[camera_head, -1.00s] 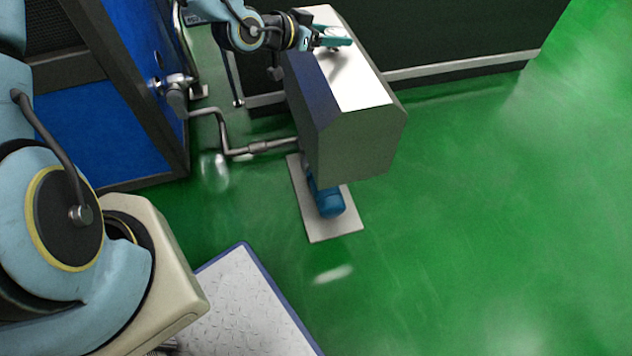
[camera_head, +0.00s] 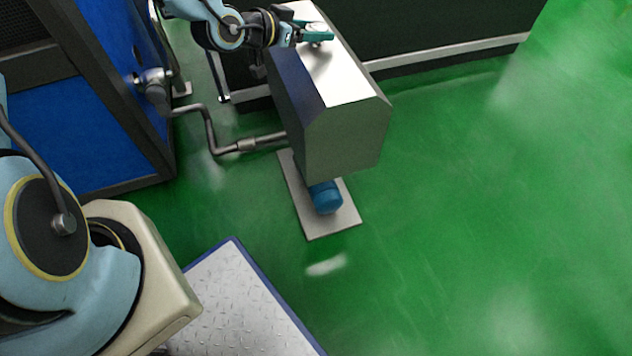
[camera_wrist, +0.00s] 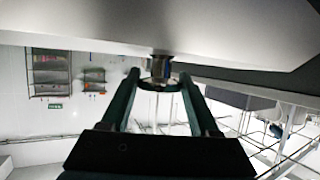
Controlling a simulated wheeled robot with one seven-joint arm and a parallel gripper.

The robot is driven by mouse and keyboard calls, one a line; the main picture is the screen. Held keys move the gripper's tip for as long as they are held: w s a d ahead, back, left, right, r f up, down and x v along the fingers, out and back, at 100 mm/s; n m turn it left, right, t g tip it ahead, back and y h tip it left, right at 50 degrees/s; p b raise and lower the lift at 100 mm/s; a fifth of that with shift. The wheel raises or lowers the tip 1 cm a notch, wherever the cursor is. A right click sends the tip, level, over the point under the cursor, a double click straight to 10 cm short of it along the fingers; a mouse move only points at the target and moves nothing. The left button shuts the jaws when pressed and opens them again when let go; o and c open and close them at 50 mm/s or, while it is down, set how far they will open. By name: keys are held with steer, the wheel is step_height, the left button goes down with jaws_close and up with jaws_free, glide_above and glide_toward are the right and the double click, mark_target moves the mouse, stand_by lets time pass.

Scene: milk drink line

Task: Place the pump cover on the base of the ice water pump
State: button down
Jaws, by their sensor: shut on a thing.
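The pump cover (camera_head: 340,135) is a large grey metal box with sloped edges and a bright top. My gripper (camera_head: 318,34) is at its top and is shut on it; in the wrist view the fingers (camera_wrist: 160,85) close around a small metal knob (camera_wrist: 161,68) on the cover's surface. The cover hangs over the ice water pump, whose blue motor end (camera_head: 325,197) shows below its near edge. The pump's pale base plate (camera_head: 333,226) lies on the green floor. The rest of the pump is hidden behind the cover. I cannot tell how high the cover is above the plate.
A grey pipe (camera_head: 238,147) runs from the blue cabinet (camera_head: 62,130) at left toward the pump. A dark wall with a pale skirting (camera_head: 450,51) stands behind. My own platform is at the lower left. The green floor (camera_head: 480,200) at right is clear.

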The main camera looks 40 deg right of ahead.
step_height(320, 180, down, 34)
steer(key=b, duration=2.5)
steer(key=shift+b, duration=0.4)
steer(key=shift+f, duration=0.1)
steer(key=shift+c, duration=0.6)
jaws_free()
steer(key=shift+f, duration=0.15)
